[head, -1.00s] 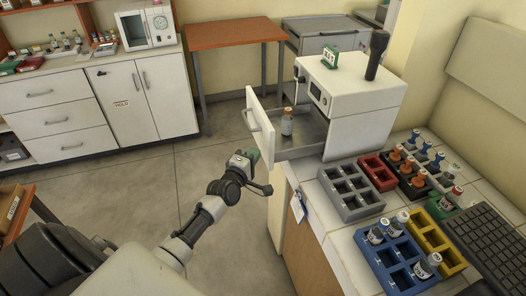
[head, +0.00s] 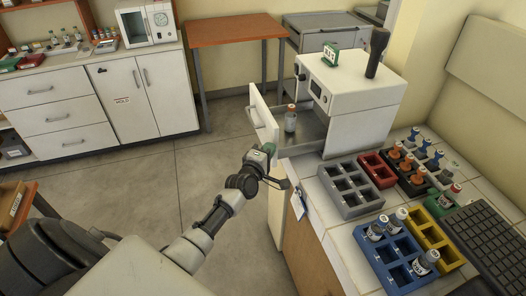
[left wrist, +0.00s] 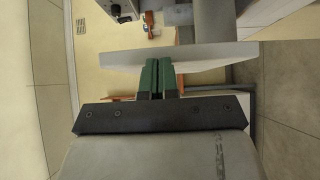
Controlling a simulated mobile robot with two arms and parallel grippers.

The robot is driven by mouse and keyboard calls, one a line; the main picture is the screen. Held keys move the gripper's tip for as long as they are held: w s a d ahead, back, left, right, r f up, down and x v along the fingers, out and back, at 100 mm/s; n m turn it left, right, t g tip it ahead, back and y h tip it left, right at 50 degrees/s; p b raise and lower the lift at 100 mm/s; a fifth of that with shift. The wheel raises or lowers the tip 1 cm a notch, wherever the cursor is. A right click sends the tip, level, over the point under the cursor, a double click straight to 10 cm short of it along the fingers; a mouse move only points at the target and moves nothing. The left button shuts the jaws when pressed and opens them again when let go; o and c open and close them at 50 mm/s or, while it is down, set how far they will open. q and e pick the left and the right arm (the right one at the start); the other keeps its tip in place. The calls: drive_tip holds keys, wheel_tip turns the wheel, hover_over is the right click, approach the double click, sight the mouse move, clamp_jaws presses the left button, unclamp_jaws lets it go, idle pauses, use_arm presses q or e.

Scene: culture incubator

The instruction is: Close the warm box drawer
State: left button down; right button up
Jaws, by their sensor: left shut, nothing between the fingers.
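The warm box (head: 352,105) is a white cabinet on the counter with a green display on top. Its drawer (head: 264,118) stands open toward the left, with a bar handle on its white front. A bottle with an orange cap (head: 291,118) stands upright inside the drawer. My left gripper (head: 266,152) is at the lower part of the drawer front, shut and empty. In the left wrist view, the green fingertips (left wrist: 157,64) are together and end at the pale drawer front (left wrist: 180,57); I cannot tell if they touch it. My right gripper is not in view.
The counter right of the drawer holds a grey rack (head: 350,188), a red rack (head: 378,168), a blue rack (head: 392,256), a yellow rack (head: 436,240) and a keyboard (head: 488,232). A wooden table (head: 234,30) stands behind. The floor left of the drawer is clear.

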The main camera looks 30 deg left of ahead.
use_arm(q)
drive_tip(key=w+d+b, duration=0.6)
drive_tip(key=w+d, duration=0.5)
drive_tip(key=w, duration=0.2)
drive_tip(key=shift+w+d, duration=0.3)
